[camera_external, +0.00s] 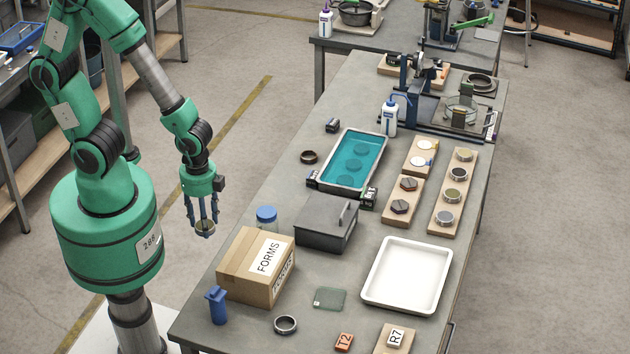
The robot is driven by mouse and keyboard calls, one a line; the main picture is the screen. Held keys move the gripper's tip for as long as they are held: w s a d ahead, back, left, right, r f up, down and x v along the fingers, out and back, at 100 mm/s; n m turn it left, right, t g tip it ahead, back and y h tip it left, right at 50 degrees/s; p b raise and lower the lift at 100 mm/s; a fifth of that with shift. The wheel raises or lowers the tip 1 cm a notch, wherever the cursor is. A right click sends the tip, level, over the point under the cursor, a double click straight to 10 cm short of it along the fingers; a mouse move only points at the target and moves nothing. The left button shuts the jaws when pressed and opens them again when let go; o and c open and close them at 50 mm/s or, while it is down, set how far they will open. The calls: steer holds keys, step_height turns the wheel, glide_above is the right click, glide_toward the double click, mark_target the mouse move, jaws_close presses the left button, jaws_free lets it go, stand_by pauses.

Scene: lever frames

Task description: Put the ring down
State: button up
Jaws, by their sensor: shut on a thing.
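My gripper (203,221), with blue fingers pointing down, is shut on a small round ring (205,230) with a tan-grey face. The ring is held in the air to the left of the long workbench (240,208), beyond its left edge and apart from it. The ring's far side is partly hidden by the fingers. Another metal ring (286,325) lies flat near the bench's front. A dark brown ring (309,157) lies at its left edge, beside the tray of teal liquid (381,161).
A FORMS carton (240,265), a blue-lidded jar (267,215) and a dark lidded box (326,223) stand close to the bench edge near my gripper. A white tray (442,257) is empty. Wooden boards (436,221) hold several discs. A press stands at the back.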

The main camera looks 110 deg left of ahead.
glide_above(255, 254)
steer(key=shift+s+f, duration=0.4)
steer(key=shift+f, duration=0.25)
steer(key=shift+w, duration=0.1)
steer(key=shift+w, duration=0.2)
steer(key=shift+w+f, duration=0.15)
steer(key=shift+f, duration=1.7)
steer(key=o, duration=1.3)
steer(key=shift+f, duration=0.1)
step_height(255, 254, up, 12)
steer(key=shift+r, duration=0.15)
